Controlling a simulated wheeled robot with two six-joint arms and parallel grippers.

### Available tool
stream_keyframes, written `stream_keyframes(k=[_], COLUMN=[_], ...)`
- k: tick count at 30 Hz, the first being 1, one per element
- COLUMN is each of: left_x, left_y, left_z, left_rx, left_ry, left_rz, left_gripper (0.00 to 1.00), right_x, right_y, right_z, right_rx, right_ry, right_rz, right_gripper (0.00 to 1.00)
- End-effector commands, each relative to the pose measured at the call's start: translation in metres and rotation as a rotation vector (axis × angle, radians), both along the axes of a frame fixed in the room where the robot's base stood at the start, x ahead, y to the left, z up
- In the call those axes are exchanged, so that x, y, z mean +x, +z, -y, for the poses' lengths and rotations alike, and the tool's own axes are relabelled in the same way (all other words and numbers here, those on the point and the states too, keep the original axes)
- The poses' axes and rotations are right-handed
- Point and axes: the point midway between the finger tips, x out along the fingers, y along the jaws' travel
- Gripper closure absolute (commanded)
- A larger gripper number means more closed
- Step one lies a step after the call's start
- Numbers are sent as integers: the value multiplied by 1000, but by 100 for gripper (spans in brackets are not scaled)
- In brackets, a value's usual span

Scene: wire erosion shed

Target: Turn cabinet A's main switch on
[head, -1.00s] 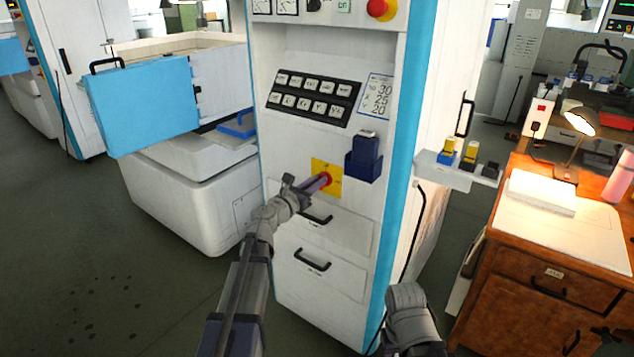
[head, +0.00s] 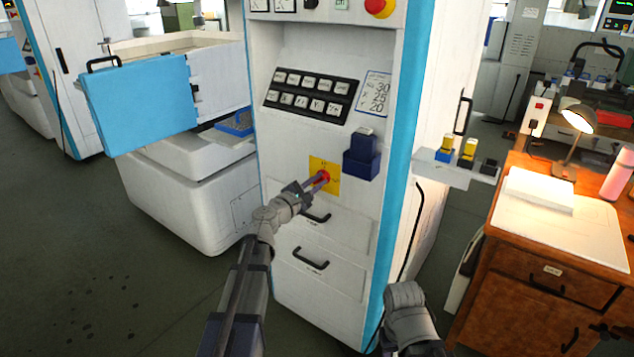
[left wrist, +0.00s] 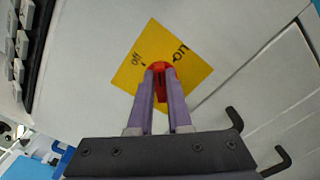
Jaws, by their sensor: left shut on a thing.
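The main switch is a red knob (head: 324,176) on a yellow plate (head: 331,187) low on the front of a white cabinet (head: 345,240). The left wrist view shows the knob (left wrist: 160,68) and the plate (left wrist: 194,73), marked "off" on the left and "on" on the right. My left gripper (left wrist: 160,80) is shut on the knob, one purple finger on each side. It also shows at the plate in the head view (head: 319,181). The fingers partly hide the knob, and I cannot tell which mark it points to. My right gripper is out of view.
A dark blue box (head: 361,164) sticks out right of the plate. Two drawer handles (head: 311,258) project below it. A black button panel (head: 311,95) and a red emergency button (head: 378,6) are above. A small shelf (head: 455,170) juts out at right, near a wooden desk (head: 540,275).

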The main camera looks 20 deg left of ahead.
Motion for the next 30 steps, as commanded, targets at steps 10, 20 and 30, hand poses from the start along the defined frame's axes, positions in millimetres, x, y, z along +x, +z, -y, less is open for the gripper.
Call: stream_keyframes(k=[10,20,30], left_x=[-2,-2,-2], left_y=[-5,-8,-9], left_z=[2,3,4], left_rx=[307,545,679], left_ry=[0,0,-1], left_rz=[110,197,245], left_gripper=[100,100,100], right_x=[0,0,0], right_y=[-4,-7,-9], right_z=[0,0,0], right_rx=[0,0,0], right_ry=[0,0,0], right_rz=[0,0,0], right_gripper=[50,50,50])
